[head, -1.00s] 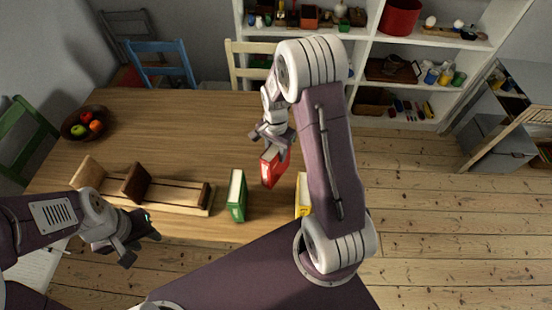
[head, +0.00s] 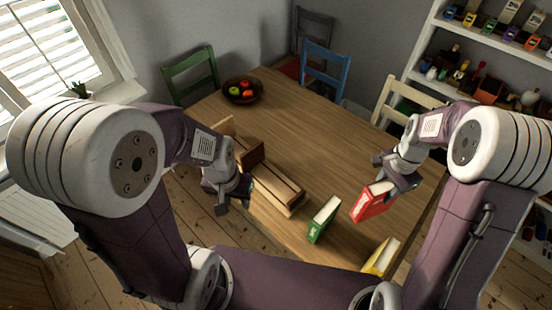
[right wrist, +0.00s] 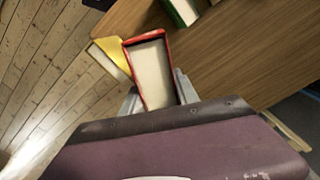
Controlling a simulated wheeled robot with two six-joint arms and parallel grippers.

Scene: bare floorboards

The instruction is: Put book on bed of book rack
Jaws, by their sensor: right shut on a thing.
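A red book (head: 371,203) is in my right gripper (head: 388,184), which is shut on its upper part near the table's right side. The right wrist view shows the red book (right wrist: 150,70) between the fingers, page edges facing the camera. A green book (head: 323,219) stands upright on the table, left of the red one. A yellow book (head: 381,257) stands near the table's front right edge. The wooden book rack (head: 280,190) lies on the table's left side, with upright wooden ends. My left gripper (head: 232,199) is beside the rack's near side; its fingers look apart with nothing between them.
A dark fruit bowl (head: 243,93) stands at the table's far left corner. Chairs surround the table, including a blue one (head: 325,70) and a green one (head: 190,75). The middle of the wooden table (head: 320,140) is clear.

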